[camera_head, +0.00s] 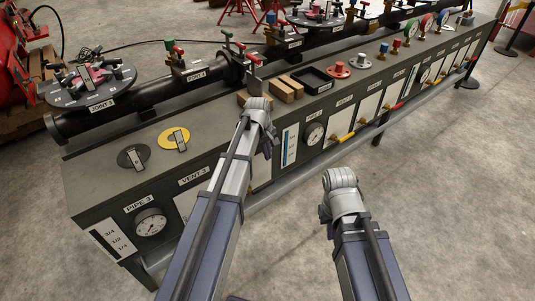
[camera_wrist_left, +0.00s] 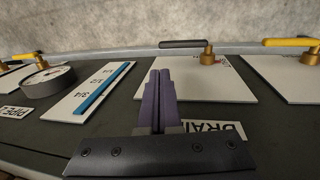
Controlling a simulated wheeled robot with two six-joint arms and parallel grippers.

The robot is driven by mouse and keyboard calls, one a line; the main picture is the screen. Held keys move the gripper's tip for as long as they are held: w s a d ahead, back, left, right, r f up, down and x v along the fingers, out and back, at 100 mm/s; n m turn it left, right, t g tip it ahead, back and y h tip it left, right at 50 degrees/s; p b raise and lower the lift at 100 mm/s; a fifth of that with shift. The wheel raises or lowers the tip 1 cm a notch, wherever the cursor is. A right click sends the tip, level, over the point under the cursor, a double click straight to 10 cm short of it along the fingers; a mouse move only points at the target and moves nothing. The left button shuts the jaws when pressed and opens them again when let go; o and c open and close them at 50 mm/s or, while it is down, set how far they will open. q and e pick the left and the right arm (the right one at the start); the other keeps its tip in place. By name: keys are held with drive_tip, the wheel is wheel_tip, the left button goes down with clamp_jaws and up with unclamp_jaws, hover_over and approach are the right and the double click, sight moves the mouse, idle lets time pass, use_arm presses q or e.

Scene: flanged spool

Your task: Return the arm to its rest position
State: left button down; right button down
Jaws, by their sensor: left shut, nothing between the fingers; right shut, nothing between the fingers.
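My left arm (camera_head: 225,180) reaches from the bottom up to the front edge of the long grey bench (camera_head: 110,185). Its gripper cannot be made out in the head view. In the left wrist view my left gripper (camera_wrist_left: 160,82) is shut and empty, its purple fingers together in front of the bench's front panel. The fingers cover part of a white plate (camera_wrist_left: 205,85) and a label. Whether they touch the panel I cannot tell. My right arm (camera_head: 350,220) rises from the bottom, over the floor in front of the bench. Its gripper does not show.
The bench front carries a gauge (camera_head: 150,222), a blue strip (camera_wrist_left: 103,88) and several valve handles, including a black one (camera_wrist_left: 187,44). A dark pipe (camera_head: 150,103) runs along the bench. Wooden blocks (camera_head: 283,89) and a black tray (camera_head: 314,80) lie on top. Floor (camera_head: 455,200) at right is clear.

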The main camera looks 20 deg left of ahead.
use_arm(q)
drive_tip(key=shift+r, duration=0.1)
drive_tip(key=s+d+m+g+y, duration=0.1)
drive_tip(key=s+d+m, duration=0.6)
drive_tip(key=s, duration=0.6)
drive_tip(key=s+d+m+g+y, duration=0.1)
drive_tip(key=s+d+m, duration=0.55)
drive_tip(key=s, duration=0.55)
wheel_tip(320, 180, up, 27)
drive_tip(key=p, duration=2.7)
drive_tip(key=shift+s+d+m, duration=0.15)
drive_tip(key=shift+s+m, duration=0.05)
drive_tip(key=shift+m, duration=0.15)
